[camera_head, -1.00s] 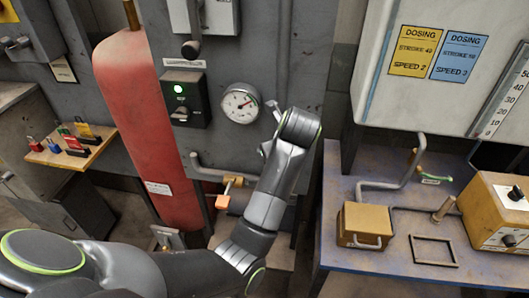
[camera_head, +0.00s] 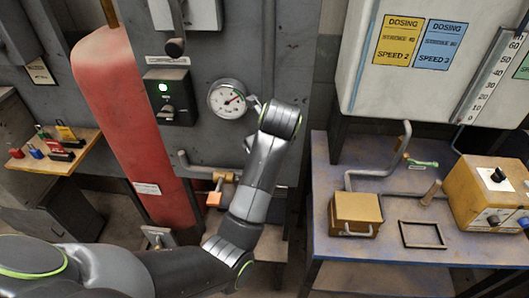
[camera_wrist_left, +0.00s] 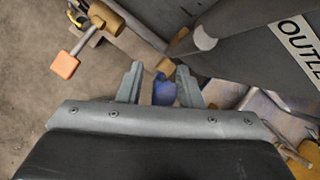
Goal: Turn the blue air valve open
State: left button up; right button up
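A blue piece (camera_wrist_left: 164,91), likely the blue valve's handle, shows in the left wrist view between the two fingers of my left gripper (camera_wrist_left: 160,82). A tan brass-coloured piece (camera_wrist_left: 166,68) is just above it. The fingers are apart, one on each side of the blue piece; I cannot tell whether they touch it. In the head view my left arm reaches up in front of the grey panel, right of the gauge, and the blue valve is hidden behind it. My right gripper is not in view.
A brass valve with an orange handle (camera_head: 213,199) is on the pipe left of my arm; it also shows in the wrist view (camera_wrist_left: 64,65). A gauge (camera_head: 227,98) and red cylinder (camera_head: 140,130) are close by. A blue table (camera_head: 330,241) with a yellow box (camera_head: 356,214) stands right.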

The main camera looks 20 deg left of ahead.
pick_arm(q)
jog(key=p+v, duration=0.6)
jog(key=v, duration=0.1)
jog(key=shift+r, duration=0.25)
jog(key=shift+s+d, duration=0.15)
dwell(0.5)
